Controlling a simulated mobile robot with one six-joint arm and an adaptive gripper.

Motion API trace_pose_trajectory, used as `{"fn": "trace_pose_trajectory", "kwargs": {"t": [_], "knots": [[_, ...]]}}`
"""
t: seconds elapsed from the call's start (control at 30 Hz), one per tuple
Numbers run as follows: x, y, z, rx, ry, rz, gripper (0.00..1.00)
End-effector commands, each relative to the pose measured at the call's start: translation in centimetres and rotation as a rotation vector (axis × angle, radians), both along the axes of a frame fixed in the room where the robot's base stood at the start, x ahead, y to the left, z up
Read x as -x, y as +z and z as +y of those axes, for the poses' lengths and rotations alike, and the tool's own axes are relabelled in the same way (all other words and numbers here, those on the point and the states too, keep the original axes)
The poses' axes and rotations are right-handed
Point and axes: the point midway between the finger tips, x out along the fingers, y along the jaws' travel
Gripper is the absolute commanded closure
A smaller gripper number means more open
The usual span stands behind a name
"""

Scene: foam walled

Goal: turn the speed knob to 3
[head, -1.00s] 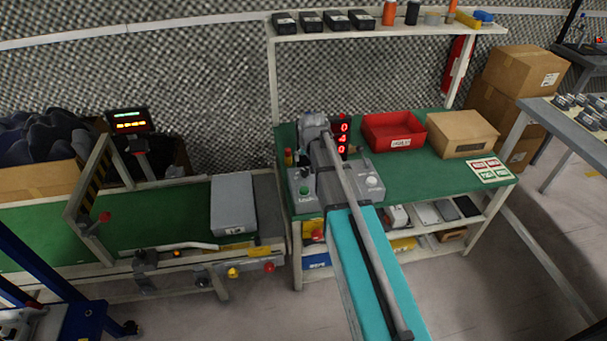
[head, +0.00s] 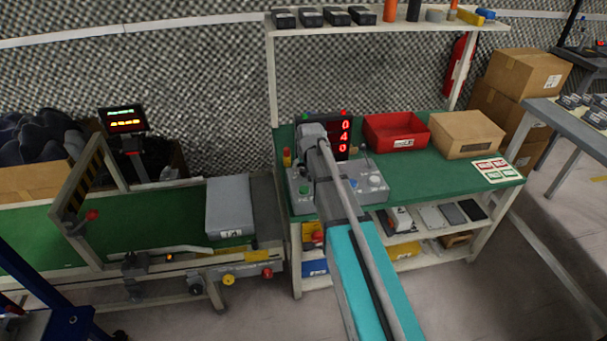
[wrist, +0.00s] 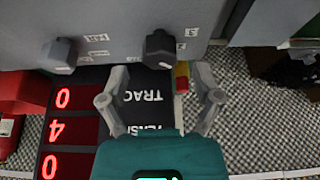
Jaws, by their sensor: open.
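In the wrist view my gripper (wrist: 160,80) is open, its two fingers spread and empty. A dark faceted knob (wrist: 160,48) stands on the grey control box (wrist: 120,18), just beyond the fingertips and between them sideways. A small label reading 3 sits beside it. A second dark knob (wrist: 62,55) is to the left, outside the fingers. I cannot tell which is the speed knob, nor read either pointer. In the head view the control box (head: 300,197) is on the green bench, its middle hidden by my arm.
A display (head: 345,137) with red digits 0 4 0 stands behind the box. A red bin (head: 393,133) and cardboard box (head: 465,135) are right of it on the bench (head: 400,172). A conveyor (head: 150,215) with a grey box (head: 229,207) is at left.

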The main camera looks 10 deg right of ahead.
Motion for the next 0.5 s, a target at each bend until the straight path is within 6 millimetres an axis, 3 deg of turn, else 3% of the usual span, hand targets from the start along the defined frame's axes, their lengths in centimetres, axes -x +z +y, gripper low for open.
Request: {"fn": "trace_pose_trajectory", "kwargs": {"t": [0.2,0.5], "knots": [[-0.6,-1.6,0.0,0.000,0.000,0.000,0.18],[-0.9,-2.1,0.1,0.000,0.001,0.000,0.18]]}}
